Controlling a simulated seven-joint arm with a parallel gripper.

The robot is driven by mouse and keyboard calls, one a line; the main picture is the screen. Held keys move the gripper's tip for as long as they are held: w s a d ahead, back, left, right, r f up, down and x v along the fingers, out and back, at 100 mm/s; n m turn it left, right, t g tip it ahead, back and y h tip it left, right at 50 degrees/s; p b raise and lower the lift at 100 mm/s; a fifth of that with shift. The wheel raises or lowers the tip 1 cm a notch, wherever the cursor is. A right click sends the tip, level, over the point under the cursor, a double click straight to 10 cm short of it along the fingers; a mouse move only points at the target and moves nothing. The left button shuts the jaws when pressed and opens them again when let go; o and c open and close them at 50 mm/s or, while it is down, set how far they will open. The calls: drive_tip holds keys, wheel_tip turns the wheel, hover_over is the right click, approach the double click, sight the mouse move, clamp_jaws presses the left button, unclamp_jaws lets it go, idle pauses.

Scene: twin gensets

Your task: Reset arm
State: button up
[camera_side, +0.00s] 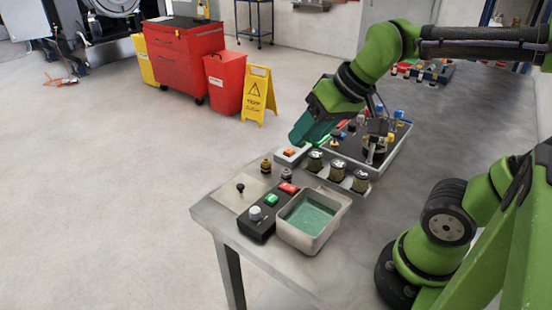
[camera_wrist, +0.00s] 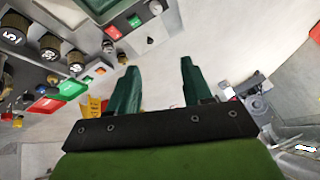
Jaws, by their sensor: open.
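My gripper (camera_side: 300,138) is raised over the far left edge of the grey workbench (camera_side: 365,238), left of the tray of parts. In the wrist view my gripper (camera_wrist: 157,72) shows two dark green fingers spread apart, with nothing between them. The side view shows the fingers nearly in line, so the gap is hidden there. My arm reaches in from the right and bends down to the gripper. I cannot tell the exact height of the fingertips above the bench.
A parts tray (camera_side: 392,153), several dark cylinders (camera_side: 338,170), a bin with a green inside (camera_side: 313,216) and a black button box (camera_side: 262,222) stand near the gripper. A small lever plate (camera_side: 240,198) lies near the bench corner. A yellow floor sign (camera_side: 258,95) stands beyond.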

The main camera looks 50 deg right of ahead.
drive_tip(key=s, duration=0.1)
drive_tip(key=s+f+t, duration=0.1)
drive_tip(key=s, duration=0.1)
drive_tip(key=shift+f+m, duration=0.2)
drive_tip(key=shift+m, duration=0.2)
